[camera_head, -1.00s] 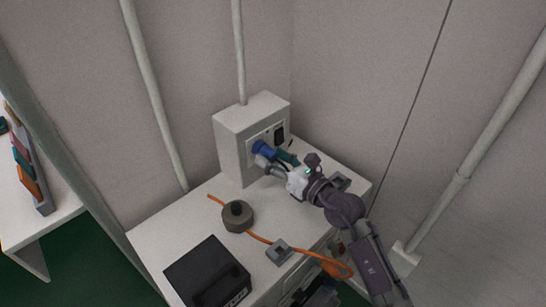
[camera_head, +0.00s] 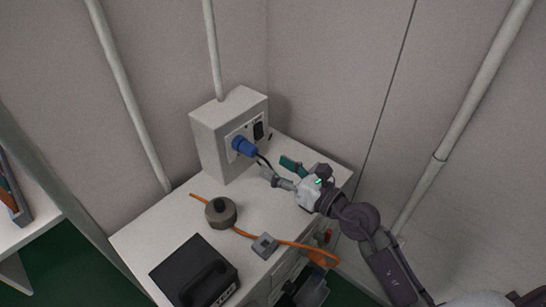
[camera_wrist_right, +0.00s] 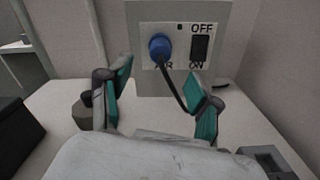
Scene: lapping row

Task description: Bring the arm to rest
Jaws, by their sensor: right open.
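My right gripper (camera_head: 279,171) is open and empty, apart from the blue plug in front of the white socket box (camera_head: 210,138). In the right wrist view, its two teal-padded fingers (camera_wrist_right: 157,105) are spread wide. The blue plug (camera_head: 243,147) sits in the box's front panel, with a dark cable running down from it; it also shows in the right wrist view (camera_wrist_right: 160,47). Beside the plug is a black switch (camera_wrist_right: 200,48) between the words OFF and ON. My left gripper is not in view.
On the white bench top (camera_head: 160,222) are a grey-brown hexagonal weight (camera_head: 221,212), a black case with a handle (camera_head: 190,275), an orange cord (camera_head: 290,243) and a small grey block (camera_head: 265,246). Wall pipes (camera_head: 131,100) stand behind. Another table (camera_head: 40,228) is at the left.

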